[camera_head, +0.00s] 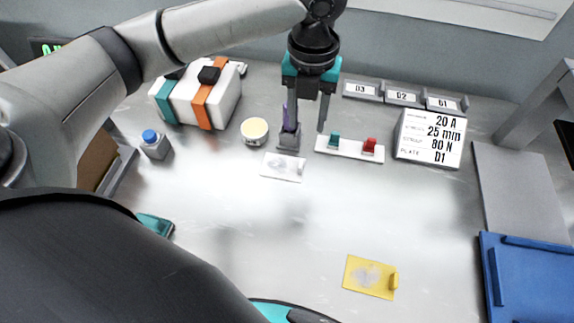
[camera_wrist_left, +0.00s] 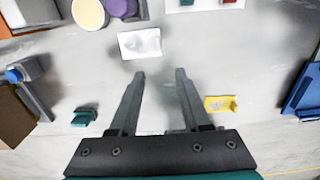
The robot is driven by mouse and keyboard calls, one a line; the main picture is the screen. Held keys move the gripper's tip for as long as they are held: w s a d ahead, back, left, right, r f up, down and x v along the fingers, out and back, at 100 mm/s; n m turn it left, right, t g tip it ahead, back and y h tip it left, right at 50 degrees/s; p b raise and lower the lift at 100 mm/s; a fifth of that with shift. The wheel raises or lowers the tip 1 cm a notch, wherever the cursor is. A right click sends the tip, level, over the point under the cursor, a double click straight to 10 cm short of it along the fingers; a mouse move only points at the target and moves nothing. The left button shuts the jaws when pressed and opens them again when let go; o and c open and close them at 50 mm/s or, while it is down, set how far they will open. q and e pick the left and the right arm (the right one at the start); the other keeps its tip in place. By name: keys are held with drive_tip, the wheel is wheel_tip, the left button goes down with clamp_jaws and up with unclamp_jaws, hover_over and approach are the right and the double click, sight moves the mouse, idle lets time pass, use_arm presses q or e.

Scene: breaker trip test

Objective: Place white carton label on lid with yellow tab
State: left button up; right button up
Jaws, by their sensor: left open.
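A white carton (camera_head: 231,103) with a teal strap and an orange strap stands at the back left, a black block on its top. A flat yellow card (camera_head: 369,277) with a raised yellow tab at its right edge lies at the front right; it also shows in the left wrist view (camera_wrist_left: 218,103). A white card (camera_head: 283,166) with a grey smudge lies mid-table, and shows in the left wrist view (camera_wrist_left: 140,44). My right gripper is not in view.
A sign (camera_head: 430,138) and blue tray (camera_head: 535,290) are right. The centre front is clear.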

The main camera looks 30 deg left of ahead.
use_arm(q)
drive_tip(key=b, duration=0.3)
hover_over(301, 162)
drive_tip(key=f, duration=0.9)
drive_tip(key=shift+s+d+f, duration=0.3)
drive_tip(key=shift+s+d, duration=0.05)
drive_tip(key=f, duration=0.1)
drive_tip(key=f+b, duration=0.1)
drive_tip(key=f, duration=0.3)
drive_tip(key=shift+w+a+f, duration=0.15)
drive_tip(key=shift+w+a, duration=0.2)
drive_tip(key=shift+c, duration=1.2)
clamp_jaws()
